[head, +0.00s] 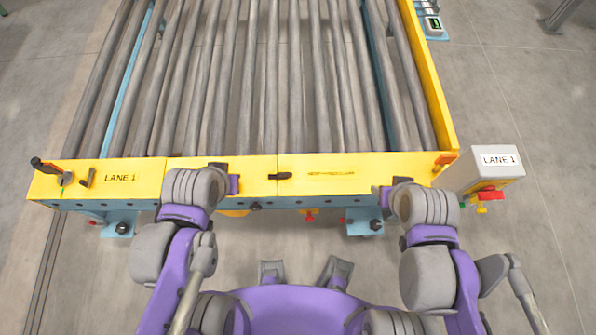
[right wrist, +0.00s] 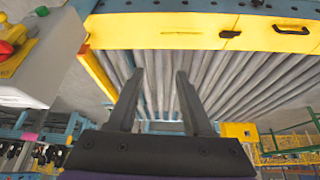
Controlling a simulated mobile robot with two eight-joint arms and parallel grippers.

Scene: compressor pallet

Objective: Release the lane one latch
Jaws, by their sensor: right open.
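A short black handle (head: 280,176) sits mid-beam; I cannot tell which of these is the lane one latch. My left gripper (head: 222,172) is at the beam, right of the label, mostly hidden by its wrist. My right gripper (head: 388,188) is near the beam's right part. In the right wrist view its fingers (right wrist: 160,75) are apart with nothing between them.
Grey rollers (head: 250,85) fill the lane behind the beam. A grey "LANE 1" box (head: 492,170) with a red and yellow control stands at the right, close to my right arm; it also shows in the right wrist view (right wrist: 45,60).

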